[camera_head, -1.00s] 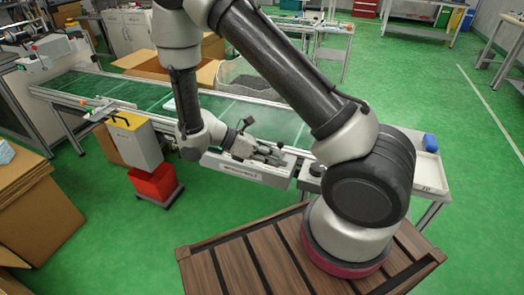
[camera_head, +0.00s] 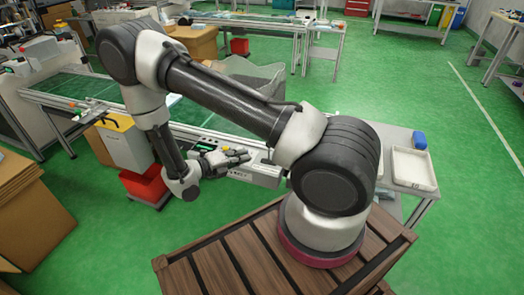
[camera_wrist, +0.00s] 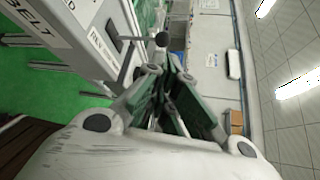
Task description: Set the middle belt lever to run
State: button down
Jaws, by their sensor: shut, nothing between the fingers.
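The pale control box (camera_head: 262,173) stands along the near side of the green conveyor belt (camera_head: 80,92). My gripper (camera_head: 247,155) is at its left upper part, with fingers pointing right; I cannot tell whether they touch it. In the wrist view my gripper (camera_wrist: 172,68) has its fingers together, empty. A lever with a round black knob (camera_wrist: 161,39) shows just beyond and left of the fingertips, apart from them in the picture. The box face (camera_wrist: 75,30) beside it carries partly cut-off lettering, including "BELT". I cannot tell which lever this is or its setting. My gripper hides part of the box top.
A white tray (camera_head: 413,168) lies on the table at right. Cardboard (camera_head: 30,205) is at far left. Green floor is open at right.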

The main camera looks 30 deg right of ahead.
jog(key=x, duration=0.9)
jog(key=shift+d, duration=0.1)
